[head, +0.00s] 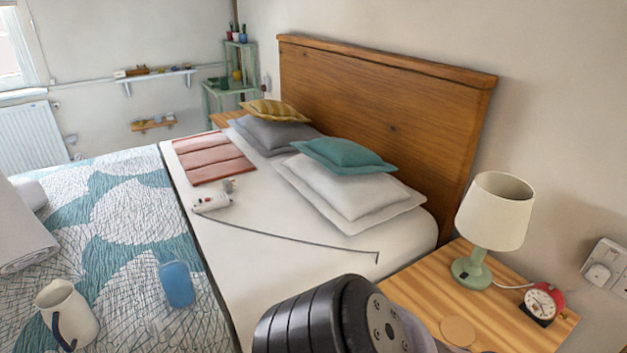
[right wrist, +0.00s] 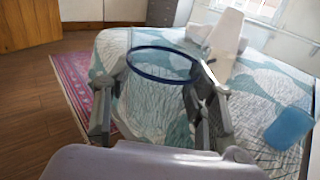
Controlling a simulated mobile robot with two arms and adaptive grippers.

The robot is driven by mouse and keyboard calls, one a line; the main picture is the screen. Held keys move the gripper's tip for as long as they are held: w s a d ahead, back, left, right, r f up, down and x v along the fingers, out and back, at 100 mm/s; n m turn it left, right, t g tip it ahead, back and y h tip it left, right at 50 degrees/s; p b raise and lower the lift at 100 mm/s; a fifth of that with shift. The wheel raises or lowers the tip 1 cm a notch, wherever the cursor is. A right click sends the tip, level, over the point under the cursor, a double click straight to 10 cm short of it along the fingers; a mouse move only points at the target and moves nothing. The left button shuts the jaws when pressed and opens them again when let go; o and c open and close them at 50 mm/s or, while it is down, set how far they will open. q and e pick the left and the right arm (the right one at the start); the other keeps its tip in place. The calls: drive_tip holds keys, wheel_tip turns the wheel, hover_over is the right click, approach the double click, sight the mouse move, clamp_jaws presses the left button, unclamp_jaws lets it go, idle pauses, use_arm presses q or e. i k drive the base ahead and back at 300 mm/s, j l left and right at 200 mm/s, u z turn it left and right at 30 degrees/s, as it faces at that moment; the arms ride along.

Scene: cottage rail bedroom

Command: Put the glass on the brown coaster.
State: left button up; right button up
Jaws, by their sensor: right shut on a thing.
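The glass (right wrist: 160,100) is clear with a dark blue rim and shows in the right wrist view, between the fingers of my right gripper (right wrist: 160,103). The gripper is shut on it, and the bed cover shows through its wall. The brown coaster (head: 458,331) is a flat, light-brown disc on the wooden bedside table (head: 410,285), in front of the lamp. Nothing stands on its visible part. In the head view, my dark arm link is left of the coaster; the right gripper and the glass cannot be made out there. My left gripper is not in view.
A green lamp (head: 494,215) with a cream shade and a red alarm clock (head: 541,302) stand behind and right of the coaster. The bed (head: 250,275) holds pillows, a white jug (head: 66,315) and a blue object (head: 176,285). Bare table lies left of the lamp.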

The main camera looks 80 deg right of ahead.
sight(457, 330)
drive_tip(key=k+j+z, duration=0.15)
drive_tip(key=k+z, duration=0.15)
drive_tip(key=k, duration=0.2)
drive_tip(key=k+z, duration=0.35)
drive_tip(key=k, duration=0.2)
drive_tip(key=z, duration=1.65)
